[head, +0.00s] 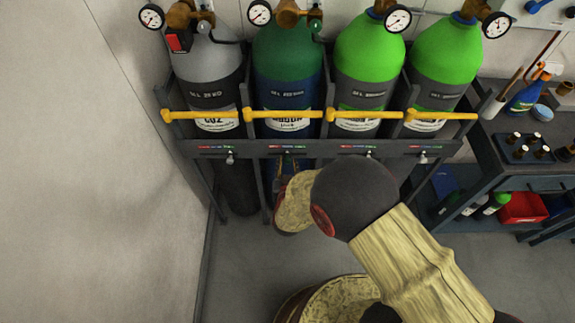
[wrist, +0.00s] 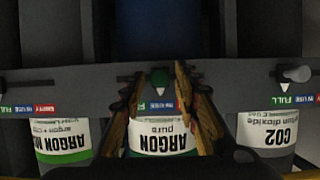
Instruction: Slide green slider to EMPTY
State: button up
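In the head view my gripper (head: 289,168) is at the rack's front bar below the dark green cylinder (head: 287,65), mostly hidden by my arm.
A grey slider (wrist: 297,74) on the CO2 station points at FULL. The rack bar (head: 330,147) carries several cylinders with yellow retaining bars (head: 284,114). A wall (head: 90,160) is at left. A dark cart (head: 515,180) with bottles and a red box (head: 522,208) stands at right.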

jog(key=c, duration=0.6)
grip_shut()
